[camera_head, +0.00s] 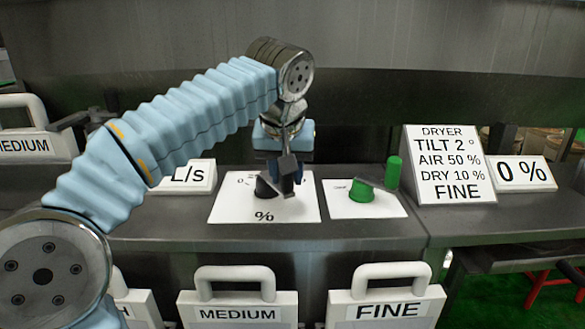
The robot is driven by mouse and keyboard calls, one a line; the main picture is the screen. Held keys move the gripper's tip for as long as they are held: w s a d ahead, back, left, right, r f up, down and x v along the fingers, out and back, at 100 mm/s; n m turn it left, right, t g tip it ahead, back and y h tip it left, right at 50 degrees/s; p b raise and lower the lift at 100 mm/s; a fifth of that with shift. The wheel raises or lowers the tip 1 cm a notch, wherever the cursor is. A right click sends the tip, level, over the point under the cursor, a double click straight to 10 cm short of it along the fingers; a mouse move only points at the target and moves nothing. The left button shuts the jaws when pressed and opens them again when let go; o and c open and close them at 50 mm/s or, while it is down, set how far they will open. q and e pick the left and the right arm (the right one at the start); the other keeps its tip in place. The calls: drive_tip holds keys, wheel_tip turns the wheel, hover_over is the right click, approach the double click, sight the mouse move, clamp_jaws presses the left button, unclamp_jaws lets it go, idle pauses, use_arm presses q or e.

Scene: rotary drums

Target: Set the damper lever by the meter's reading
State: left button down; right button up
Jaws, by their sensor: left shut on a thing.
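A black lever (266,188) stands on a white plate (228,211) marked "0" and "%". My left gripper (289,182) comes down from above and is shut on the lever's right side, hiding part of the lever and its scale. The meter display marked "L/s" (190,176) stands behind and to the left. My arm covers its left part, so its number is hidden. Another display (522,173) at the right reads "0 %". A sign (446,163) reads "DRYER, TILT 2°, AIR 50 %, DRY 10 %, FINE". My right gripper is not in view.
A green knob (361,191) sits on a second white plate (364,210), with a green cylinder (393,172) at its back right. White handled panels marked "MEDIUM" (235,313) and "FINE" (386,311) stand below the front edge. Another "MEDIUM" panel (35,140) is at far left.

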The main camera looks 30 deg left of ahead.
use_arm(q)
drive_tip(key=m, duration=0.1)
drive_tip(key=s+a+m+h, duration=0.1)
drive_tip(key=shift+s+r+m, duration=0.1)
drive_tip(key=shift+s+m, duration=0.2)
drive_tip(key=shift+s+a+m+h+p, duration=0.35)
drive_tip(key=shift+a+m, duration=0.05)
drive_tip(key=shift+m, duration=0.4)
drive_tip(key=shift+s+a+m+h+p, duration=0.35)
drive_tip(key=shift+a+m, duration=0.05)
drive_tip(key=shift+m, duration=0.4)
drive_tip(key=c, duration=0.9)
unclamp_jaws()
drive_tip(key=shift+o, duration=0.2)
drive_tip(key=p+v, duration=0.3)
drive_tip(key=v, duration=1)
drive_tip(key=shift+s+r, duration=0.25)
drive_tip(key=shift+s, duration=0.05)
